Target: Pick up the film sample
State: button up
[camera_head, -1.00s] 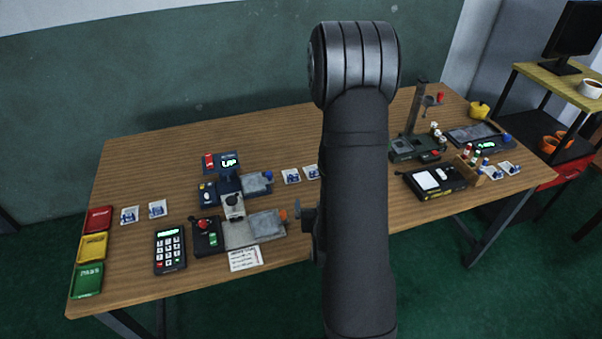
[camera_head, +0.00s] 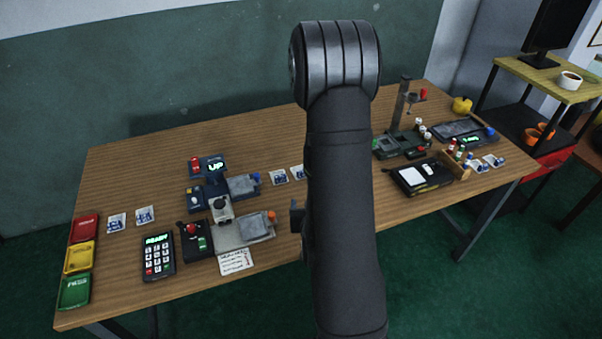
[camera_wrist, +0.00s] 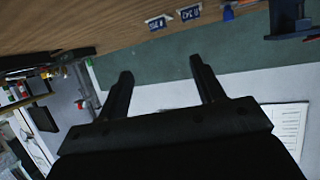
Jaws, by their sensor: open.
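I cannot tell for sure which item is the film sample. Small blue-and-white cards lie flat in pairs: at the left of the table (camera_head: 145,215), in the middle (camera_head: 279,177) and at the right (camera_head: 476,166). A black case with a white sheet (camera_head: 411,175) lies near the front edge at right. In the wrist view my gripper (camera_wrist: 160,70) is open and empty, its two fingers apart. Two cards (camera_wrist: 157,22) lie on the table beyond the fingertips, not touched. In the head view my arm hides most of the gripper.
Red, yellow and green trays (camera_head: 78,257) line the left edge of the wooden table (camera_head: 125,178). A keypad (camera_head: 158,257) and grey-bedded devices (camera_head: 243,229) stand left of my arm. A post stand (camera_head: 403,104) is at right. Bare wood lies behind the devices.

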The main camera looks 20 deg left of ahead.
jog(key=w+a+n+g+h, duration=0.1)
jog(key=w+a+g+h, duration=0.2)
jog(key=w, duration=0.7)
jog(key=w+a+r+n+g, duration=0.2)
jog(key=w+r+n+g, duration=0.15)
jog(key=r+g, duration=0.4)
jog(key=shift+m+t, duration=0.35)
jog(key=shift+t, duration=0.5)
jog(key=x, duration=0.7)
jog(key=w+x, duration=0.1)
jog(key=x, duration=0.2)
jog(key=shift+w+a+f, duration=0.15)
jog(key=shift+a+f, duration=0.05)
jog(key=shift+a, duration=0.05)
jog(key=shift+w+x, duration=0.15)
jog(key=shift+x, duration=1.3)
jog(key=shift+w+x, duration=0.1)
jog(key=shift+x, duration=1.35)
jog(key=shift+r, duration=0.15)
jog(key=c, duration=1.1)
jog(key=shift+o, duration=0.2)
